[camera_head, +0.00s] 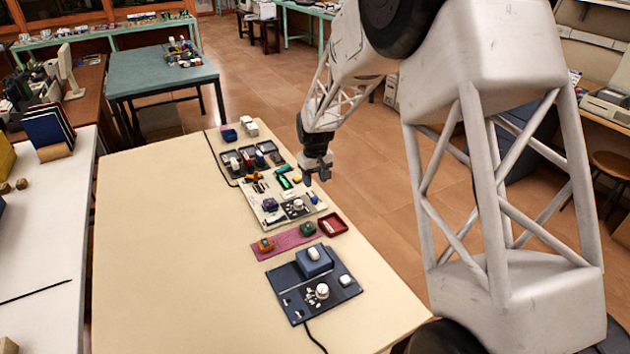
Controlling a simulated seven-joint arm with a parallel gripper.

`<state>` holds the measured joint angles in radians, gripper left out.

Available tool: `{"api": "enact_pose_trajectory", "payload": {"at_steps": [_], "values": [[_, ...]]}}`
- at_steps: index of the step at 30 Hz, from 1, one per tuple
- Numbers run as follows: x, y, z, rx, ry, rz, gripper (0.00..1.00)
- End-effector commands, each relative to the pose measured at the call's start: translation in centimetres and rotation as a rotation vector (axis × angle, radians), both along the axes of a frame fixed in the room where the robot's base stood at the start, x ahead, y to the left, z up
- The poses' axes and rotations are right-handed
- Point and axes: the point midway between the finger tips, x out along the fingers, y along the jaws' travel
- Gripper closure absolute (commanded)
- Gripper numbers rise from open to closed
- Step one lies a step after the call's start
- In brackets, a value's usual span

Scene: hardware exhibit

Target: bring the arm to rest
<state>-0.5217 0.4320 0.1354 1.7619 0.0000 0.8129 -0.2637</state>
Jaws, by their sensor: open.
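My gripper (316,174) hangs at the end of my arm, pointing down over the right edge of the cream table (160,250). Its fingers are apart and I see nothing between them. It is close to a pale board (257,211) that carries several small parts, among them a green piece (284,182) and a blue one. From this view I cannot tell how high the fingers are above the board. My arm reaches in from the right side of the picture.
A dark panel (335,294) with a blue box (314,261) and a cable lies nearer. A pink strip (283,243) and a red tray (332,224) lie between panel and board. Dark trays stand behind the board. The table's left part is clear.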

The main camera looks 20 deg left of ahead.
Motion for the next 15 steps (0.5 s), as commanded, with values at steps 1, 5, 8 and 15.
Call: {"api": "enact_pose_trajectory", "payload": {"at_steps": [1, 5, 8, 15], "values": [[0.0, 0.0, 0.0, 0.0, 0.0, 0.0, 0.53], [0.0, 0.0, 0.0, 0.0, 0.0, 0.0, 0.53], [-0.1, -0.3, 0.3, 0.001, -0.001, -0.003, 0.53], [-0.7, -2.7, 2.5, 0.006, -0.01, -0.035, 0.53]]}}
